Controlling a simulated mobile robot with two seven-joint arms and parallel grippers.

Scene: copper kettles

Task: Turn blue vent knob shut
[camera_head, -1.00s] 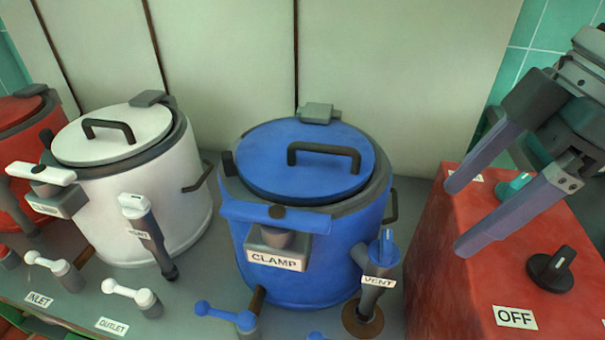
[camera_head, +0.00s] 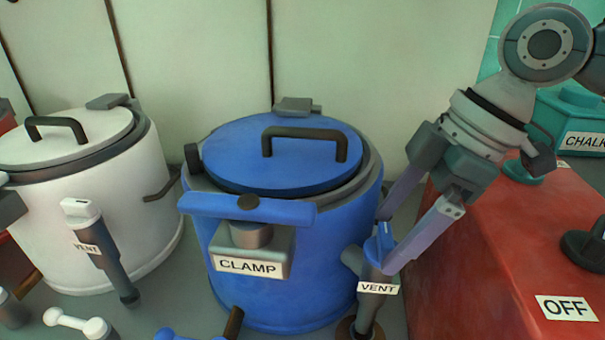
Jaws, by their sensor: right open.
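The blue kettle (camera_head: 285,297) stands in the middle with its lid closed. Its blue vent knob (camera_head: 380,243) tops a grey vent pipe labelled VENT (camera_head: 378,288) at the kettle's lower right. My right gripper (camera_head: 382,245) is open, reaching down from the upper right. Its fingers are spread around the vent knob, one at the far side and one at the near right. Whether either finger touches the knob cannot be told. My left gripper is not in view.
A blue clamp bar (camera_head: 248,207) sits at the kettle's front. A white kettle (camera_head: 135,215) stands left. A red box (camera_head: 480,260) with an OFF label and a dark knob (camera_head: 590,245) is close on the right. A teal CHALK container (camera_head: 575,115) stands behind it.

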